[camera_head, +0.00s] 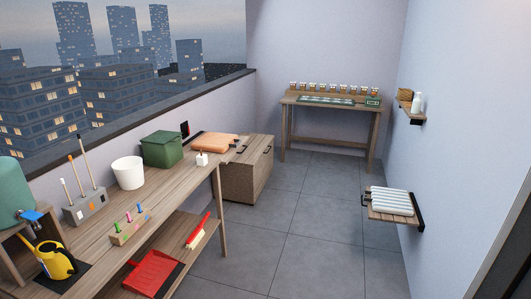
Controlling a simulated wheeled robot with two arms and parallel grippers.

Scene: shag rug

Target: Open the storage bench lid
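The storage bench appears to be the wooden box (240,185) on the floor beyond the far end of the long workbench. Its top (256,146) looks flat and closed. Small dark handles show on it, one near the top (241,149) and one on the right-hand face (266,150). An orange cushion (213,143) lies at its left side, seemingly on its top. The workbench hides part of the box. Neither of my grippers is in view.
The wooden workbench (171,195) fills the left, with a green box (161,149), a white pot (128,173) and a red dustpan (153,272). Grey tiled floor (310,240) is clear in the middle. A wall shelf (393,212) juts out at right; a table (331,112) stands at the back.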

